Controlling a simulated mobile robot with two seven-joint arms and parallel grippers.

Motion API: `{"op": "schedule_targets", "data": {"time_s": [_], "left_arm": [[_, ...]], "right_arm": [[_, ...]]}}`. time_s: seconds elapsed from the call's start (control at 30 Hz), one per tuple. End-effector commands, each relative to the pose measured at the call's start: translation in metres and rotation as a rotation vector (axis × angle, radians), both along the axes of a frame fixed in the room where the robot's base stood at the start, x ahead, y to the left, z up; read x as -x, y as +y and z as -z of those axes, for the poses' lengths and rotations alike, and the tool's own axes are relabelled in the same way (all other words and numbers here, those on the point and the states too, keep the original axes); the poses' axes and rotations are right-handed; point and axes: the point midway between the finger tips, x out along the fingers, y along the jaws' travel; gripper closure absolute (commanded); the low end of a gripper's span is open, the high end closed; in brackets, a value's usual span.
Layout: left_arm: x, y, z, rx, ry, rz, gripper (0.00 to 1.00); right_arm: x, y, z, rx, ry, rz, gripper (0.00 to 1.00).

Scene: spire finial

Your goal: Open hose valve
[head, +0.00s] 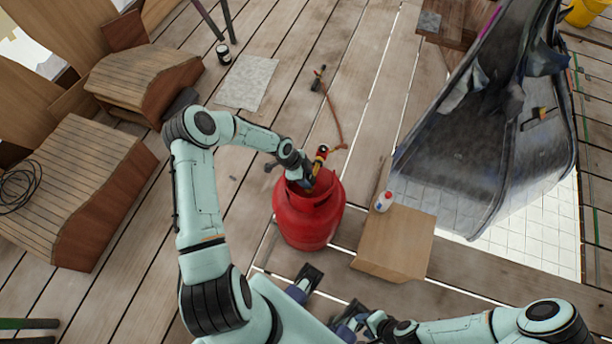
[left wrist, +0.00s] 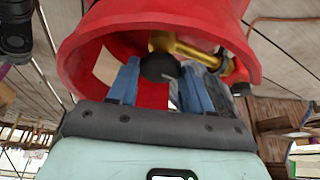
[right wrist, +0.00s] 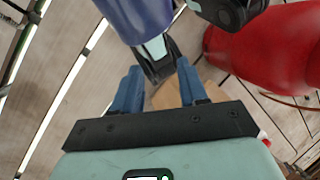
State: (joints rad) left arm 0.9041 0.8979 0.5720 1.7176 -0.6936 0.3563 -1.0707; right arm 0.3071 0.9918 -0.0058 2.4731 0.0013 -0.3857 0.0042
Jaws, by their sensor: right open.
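A red gas cylinder (head: 305,222) stands upright on the deck in the head view. Its brass valve (left wrist: 185,48) with a round black knob (left wrist: 160,67) shows inside the red collar in the left wrist view. My left gripper (head: 305,182) reaches into the collar from above. Its blue fingers (left wrist: 160,85) are apart, one on each side of the knob; contact is not clear. My right gripper (head: 328,298) is open and empty, low in front of the cylinder; its spread fingers show in the right wrist view (right wrist: 158,85).
A cardboard box (head: 395,242) with a small white bottle with a red cap (head: 384,202) is right of the cylinder. An orange hose (head: 333,115) lies behind it. A large grey tub-like shell (head: 490,140) stands at right, wooden crates (head: 80,190) at left.

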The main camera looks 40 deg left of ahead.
Motion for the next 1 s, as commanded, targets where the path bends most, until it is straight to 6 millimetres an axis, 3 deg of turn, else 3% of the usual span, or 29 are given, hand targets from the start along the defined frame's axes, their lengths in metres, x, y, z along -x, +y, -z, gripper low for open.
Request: {"op": "schedule_targets", "data": {"time_s": [0.03, 0.1, 0.57, 1.0], "left_arm": [[0.0, 0.0, 0.0, 0.0, 0.0, 0.0, 0.67], [0.0, 0.0, 0.0, 0.0, 0.0, 0.0, 0.81], [0.001, -0.001, 0.001, -0.001, -0.001, -0.099, 0.81], [0.003, -0.005, 0.002, -0.003, -0.003, -0.476, 0.81]], "right_arm": [[0.0, 0.0, 0.0, 0.0, 0.0, 0.0, 0.57], [0.0, 0.0, 0.0, 0.0, 0.0, 0.0, 0.57], [0.0, 0.0, 0.007, 0.001, -0.004, 0.001, 0.57], [-0.011, -0.001, 0.035, 0.008, -0.048, 0.012, 0.57]]}}
